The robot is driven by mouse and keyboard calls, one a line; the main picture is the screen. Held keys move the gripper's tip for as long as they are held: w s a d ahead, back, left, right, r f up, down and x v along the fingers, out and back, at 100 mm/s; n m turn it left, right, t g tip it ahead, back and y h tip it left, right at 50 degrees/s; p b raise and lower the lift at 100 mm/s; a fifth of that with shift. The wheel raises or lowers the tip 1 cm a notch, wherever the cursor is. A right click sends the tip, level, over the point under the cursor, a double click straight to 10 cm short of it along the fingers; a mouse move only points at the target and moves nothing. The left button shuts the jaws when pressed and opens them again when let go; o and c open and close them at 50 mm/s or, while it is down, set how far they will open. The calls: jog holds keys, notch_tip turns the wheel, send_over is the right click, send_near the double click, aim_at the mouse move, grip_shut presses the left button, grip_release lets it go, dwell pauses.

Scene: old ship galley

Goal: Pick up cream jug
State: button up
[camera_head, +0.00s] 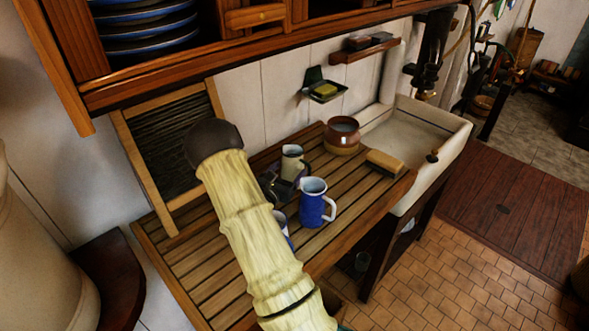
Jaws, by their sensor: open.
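A small cream jug (292,152) with a dark inside stands upright on the slatted wooden draining board (190,262), toward the wall. Its lower part is partly covered by dark parts of my gripper (284,183). The gripper is open and close in front of the jug; the picture does not show clearly whether a finger touches it. My pale sleeved arm hides much of the board to the left of the jug.
A blue jug (314,206) stands close in front, with another blue vessel (281,219) half hidden by my arm. A brown-and-cream pot (342,136) and a brush (385,161) lie toward the sink (441,121). A cupboard (200,68) hangs above.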

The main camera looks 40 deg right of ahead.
jog(key=p+x, duration=0.1)
jog(key=x, duration=0.3)
jog(key=shift+f+p, duration=0.15)
jog(key=shift+p, duration=0.15)
jog(key=shift+a, duration=0.1)
jog(key=shift+c, duration=0.2)
jog(key=c, duration=1)
jog(key=shift+r, duration=0.25)
jog(key=shift+r+b, duration=1.6)
jog(key=shift+r, duration=3.1)
